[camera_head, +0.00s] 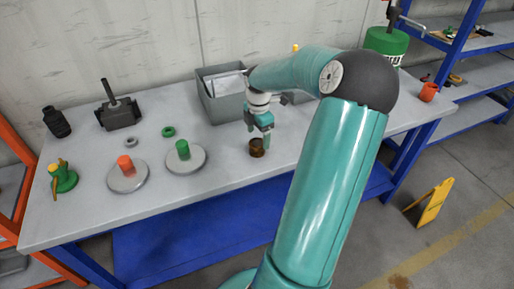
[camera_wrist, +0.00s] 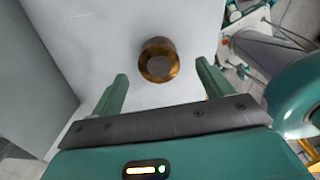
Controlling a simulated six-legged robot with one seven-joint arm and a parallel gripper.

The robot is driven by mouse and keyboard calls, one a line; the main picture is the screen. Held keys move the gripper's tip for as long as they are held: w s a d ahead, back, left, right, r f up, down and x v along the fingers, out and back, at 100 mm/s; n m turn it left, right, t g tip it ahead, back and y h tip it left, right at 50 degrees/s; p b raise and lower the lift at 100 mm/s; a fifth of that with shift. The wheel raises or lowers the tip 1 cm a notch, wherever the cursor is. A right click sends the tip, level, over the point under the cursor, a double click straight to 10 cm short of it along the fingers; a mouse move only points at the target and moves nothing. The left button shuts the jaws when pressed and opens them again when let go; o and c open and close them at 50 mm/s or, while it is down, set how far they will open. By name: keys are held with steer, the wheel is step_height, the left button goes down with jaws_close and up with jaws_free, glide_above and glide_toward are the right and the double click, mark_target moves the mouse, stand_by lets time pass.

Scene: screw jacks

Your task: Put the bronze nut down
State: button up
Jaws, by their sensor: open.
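The bronze nut (camera_head: 256,148) stands on the grey table top, in front of the grey bin. In the wrist view the bronze nut (camera_wrist: 158,60) is a short brown-gold cylinder with a dark top. It lies ahead of the fingertips and between their lines, with bare table around it. My gripper (camera_head: 264,127) is just above the nut in the head view. In the wrist view my gripper (camera_wrist: 160,82) has its two green fingers spread wide apart, with nothing between them. Neither finger appears to touch the nut.
A grey bin (camera_head: 222,100) stands close behind my gripper. To the left are a disc with a green post (camera_head: 184,155), a disc with an orange post (camera_head: 126,172), a green ring (camera_head: 168,132) and a grey ring (camera_head: 131,142). The table front near the nut is clear.

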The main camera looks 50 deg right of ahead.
mark_target(258, 143)
step_height(258, 143, down, 5)
steer(key=shift+w+r, duration=0.1)
steer(key=shift+r, duration=0.05)
steer(key=shift+c, duration=0.5)
steer(key=shift+r, duration=0.15)
jaws_close()
